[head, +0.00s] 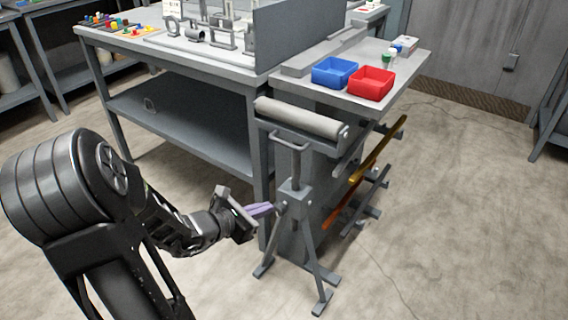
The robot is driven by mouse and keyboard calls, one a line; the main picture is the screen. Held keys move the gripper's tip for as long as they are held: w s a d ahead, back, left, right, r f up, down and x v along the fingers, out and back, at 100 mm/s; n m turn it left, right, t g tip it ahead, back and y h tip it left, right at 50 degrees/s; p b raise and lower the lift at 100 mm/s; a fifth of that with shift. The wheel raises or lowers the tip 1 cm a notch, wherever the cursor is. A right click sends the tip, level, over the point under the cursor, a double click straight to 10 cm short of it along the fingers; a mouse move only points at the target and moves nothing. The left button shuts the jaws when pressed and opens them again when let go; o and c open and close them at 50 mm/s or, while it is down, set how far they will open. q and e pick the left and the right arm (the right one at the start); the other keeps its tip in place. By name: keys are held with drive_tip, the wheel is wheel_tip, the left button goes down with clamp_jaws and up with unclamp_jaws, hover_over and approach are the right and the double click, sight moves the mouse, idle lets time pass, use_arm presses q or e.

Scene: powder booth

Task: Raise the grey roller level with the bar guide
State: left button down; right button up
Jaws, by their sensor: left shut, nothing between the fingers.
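The grey roller (300,118) lies across the top of a grey roller stand (294,200) with splayed legs. It sits close to the near edge of the workbench and looks a little lower than the bench top. My left gripper (268,209) comes in from the left with its fingers shut and empty. Its fingertips are beside the stand's post, below the roller; I cannot tell whether they touch it. The bar guide is hard to make out; a long grey rail (322,55) on the bench behind the roller may be it. My right gripper is out of view.
A blue bin (335,72) and a red bin (371,82) stand on the grey bench top (415,60). Bars, one yellow (376,152), rest on a rack under it. A table (165,50) with small parts stands at the back left. The floor at right is clear.

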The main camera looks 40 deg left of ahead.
use_arm(q)
wheel_tip(320, 180, up, 7)
drive_tip(key=w+a+n+t+y, duration=0.1)
drive_tip(key=w+a+n+t, duration=0.1)
drive_tip(key=n+t, duration=0.1)
drive_tip(key=shift+a+y, duration=0.3)
drive_tip(key=shift+a, duration=0.05)
drive_tip(key=shift+w+f, duration=0.15)
drive_tip(key=shift+w, duration=0.1)
drive_tip(key=w+f+b, duration=0.1)
drive_tip(key=w+f, duration=0.1)
drive_tip(key=w, duration=0.7)
wheel_tip(320, 180, up, 4)
drive_tip(key=shift+r+p, duration=0.25)
drive_tip(key=shift+p, duration=0.05)
drive_tip(key=shift+r, duration=0.1)
